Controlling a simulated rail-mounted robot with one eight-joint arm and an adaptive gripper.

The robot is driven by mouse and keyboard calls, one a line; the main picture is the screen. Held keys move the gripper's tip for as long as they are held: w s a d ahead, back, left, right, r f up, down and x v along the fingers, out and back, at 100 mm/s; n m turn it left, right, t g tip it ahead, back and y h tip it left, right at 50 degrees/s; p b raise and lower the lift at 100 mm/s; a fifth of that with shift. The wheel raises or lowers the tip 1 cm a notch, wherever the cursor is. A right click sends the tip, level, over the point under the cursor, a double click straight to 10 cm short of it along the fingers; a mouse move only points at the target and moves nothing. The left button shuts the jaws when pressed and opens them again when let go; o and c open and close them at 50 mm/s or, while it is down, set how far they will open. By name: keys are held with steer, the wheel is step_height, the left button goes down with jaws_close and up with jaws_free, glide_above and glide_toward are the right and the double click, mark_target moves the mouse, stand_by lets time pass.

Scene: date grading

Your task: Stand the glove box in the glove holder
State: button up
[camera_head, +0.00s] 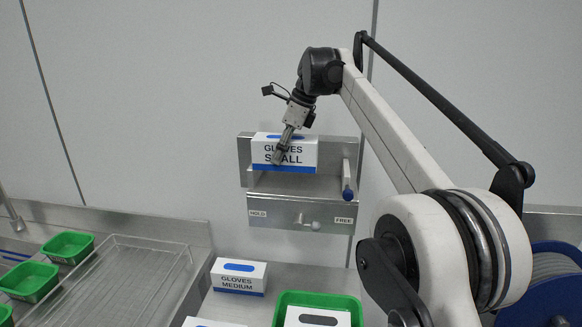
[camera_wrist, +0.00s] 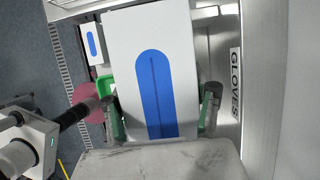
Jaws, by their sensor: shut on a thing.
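The glove box (camera_head: 304,154), white with a blue band and marked "GLOVES SMALL", is upright at the steel glove holder (camera_head: 270,208) on the back wall. My gripper (camera_head: 279,157) comes from above and is shut on it. In the wrist view the glove box (camera_wrist: 121,38) fills the middle, blue oval opening facing the camera, with a finger of my gripper (camera_wrist: 162,112) on either side. The holder's "GLOVES" plate (camera_wrist: 235,85) is close to its right. I cannot tell whether the box's underside touches the holder's shelf.
The holder has a blue-tipped lever (camera_head: 347,185) at its right and a knob (camera_head: 316,226) near the "FREE" label. Below stand a "GLOVES MEDIUM" box (camera_head: 239,278) and a green crate (camera_head: 356,302) with a white box. Green bins (camera_head: 68,246) and a clear tray (camera_head: 130,240) lie left.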

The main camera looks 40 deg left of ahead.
mark_target(305, 135)
steer(key=w+f, duration=0.2)
steer(key=w, duration=0.1)
steer(key=shift+w+d, duration=0.15)
steer(key=shift+d, duration=0.25)
steer(key=shift+f+p, duration=0.35)
steer(key=shift+f, duration=1.65)
steer(key=shift+f, duration=0.15)
steer(key=o, duration=1.4)
steer(key=shift+o, duration=0.2)
steer(key=p+v, duration=0.2)
steer(key=v, duration=0.9)
steer(key=shift+w+d+r, duration=0.1)
steer(key=shift+d+r, duration=0.1)
steer(key=shift+r, duration=0.4)
